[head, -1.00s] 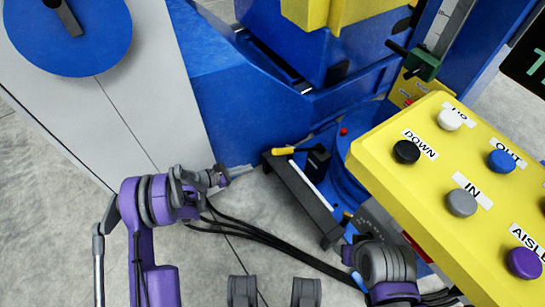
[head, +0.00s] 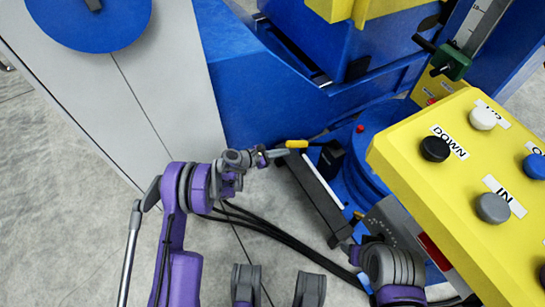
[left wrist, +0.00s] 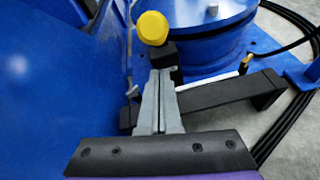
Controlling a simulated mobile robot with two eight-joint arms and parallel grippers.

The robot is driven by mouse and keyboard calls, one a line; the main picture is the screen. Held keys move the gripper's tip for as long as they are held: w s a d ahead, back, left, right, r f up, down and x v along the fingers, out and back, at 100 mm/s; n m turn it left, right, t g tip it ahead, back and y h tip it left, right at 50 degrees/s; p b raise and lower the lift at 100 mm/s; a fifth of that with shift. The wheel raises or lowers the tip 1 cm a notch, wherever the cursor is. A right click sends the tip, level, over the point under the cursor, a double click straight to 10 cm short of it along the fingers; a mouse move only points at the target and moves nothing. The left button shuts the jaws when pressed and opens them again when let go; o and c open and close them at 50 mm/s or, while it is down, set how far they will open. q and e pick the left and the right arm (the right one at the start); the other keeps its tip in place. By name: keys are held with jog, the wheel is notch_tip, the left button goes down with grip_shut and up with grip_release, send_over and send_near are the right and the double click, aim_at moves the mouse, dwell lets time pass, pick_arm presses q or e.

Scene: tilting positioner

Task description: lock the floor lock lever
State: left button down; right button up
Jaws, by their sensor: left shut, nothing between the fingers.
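The floor lock lever (head: 297,144) has a yellow grip on a dark arm, low at the foot of the blue machine. In the left wrist view its yellow end (left wrist: 152,28) appears as a round knob just beyond my fingertips. My left gripper (head: 280,153) is shut and empty, its tips close to the lever's yellow end. In the left wrist view the left gripper's two fingers (left wrist: 158,95) lie together, pointing at the knob's dark stem. I cannot tell whether they touch it. My right gripper does not show; only part of its arm is at the lower right.
A black bar (head: 318,200) lies beside the round blue base (head: 365,165). Black cables (head: 270,232) cross the floor below my left arm. A yellow button pendant (head: 465,185) covers the right side. A grey cabinet (head: 150,110) stands at left; open floor (head: 70,200) lies before it.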

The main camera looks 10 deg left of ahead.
pick_arm(q)
jog(key=shift+w+d+r, duration=0.15)
jog(key=shift+d+r, duration=0.45)
jog(key=shift+r, duration=0.3)
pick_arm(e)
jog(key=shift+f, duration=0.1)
pick_arm(q)
jog(key=shift+r, duration=0.1)
